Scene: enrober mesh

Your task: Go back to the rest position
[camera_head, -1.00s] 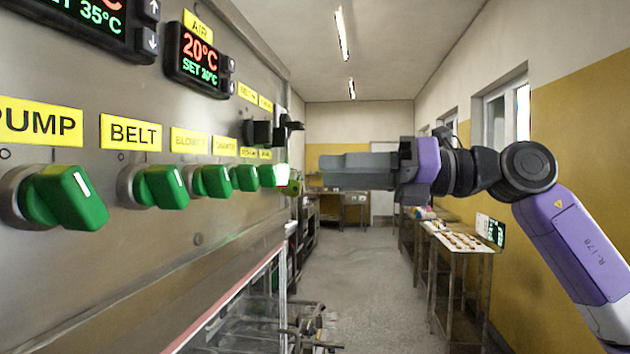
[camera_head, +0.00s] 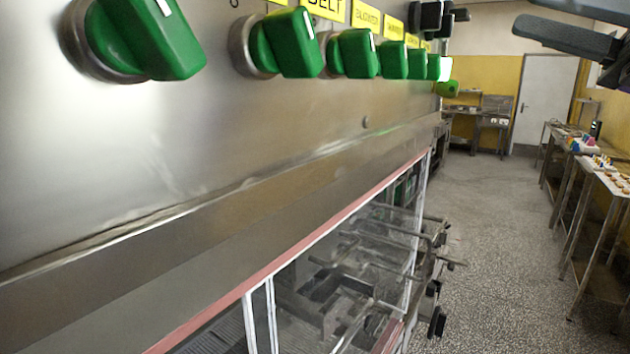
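My gripper (camera_head: 524,12) is in the top right corner of the head view, cut off by the frame edge. Two dark grey fingers point left with a gap between them, so it looks open, and nothing shows between them. It is apart from the steel control panel (camera_head: 300,125), to the right of the row of green knobs. The rest of my arm is out of view.
Green knobs, the nearest a large one (camera_head: 150,40), line the panel at left. Below is a glazed, red-edged machine opening (camera_head: 290,262) with rods sticking out. A side table (camera_head: 612,184) with small items stands at right. The speckled floor (camera_head: 490,240) between is clear.

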